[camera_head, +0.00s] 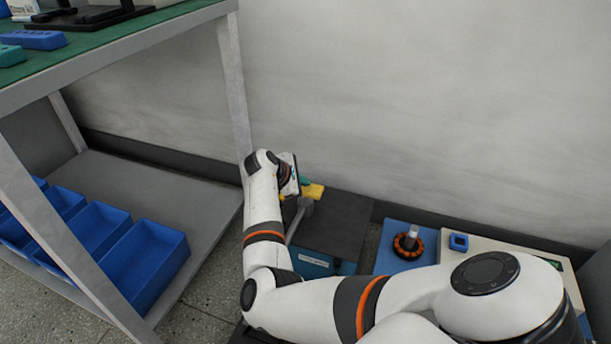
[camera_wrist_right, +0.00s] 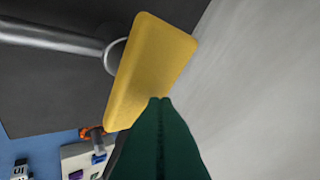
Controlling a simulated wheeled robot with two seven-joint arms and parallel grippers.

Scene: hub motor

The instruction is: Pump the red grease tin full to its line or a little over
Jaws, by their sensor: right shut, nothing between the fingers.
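A yellow block (camera_head: 313,191) sits by the end of a grey metal lever (camera_head: 297,222) over a dark-topped unit (camera_head: 338,230) with a blue, labelled front. In the right wrist view the yellow block (camera_wrist_right: 152,70) fills the centre, with the metal rod (camera_wrist_right: 50,38) meeting a ring at its left edge. My right gripper (camera_head: 306,182) is shut and empty, its green fingertips (camera_wrist_right: 160,100) at the yellow block; I cannot tell whether they touch it. The red grease tin is not visible in either view. My left gripper is not in view.
A shelf rack stands at left, with blue bins (camera_head: 145,262) on its lower level and a green top (camera_head: 100,38). A blue mat (camera_head: 390,262) with an orange-black ring part (camera_head: 407,244) and a pale board with a blue square piece (camera_head: 459,242) lie right. A wall closes the back.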

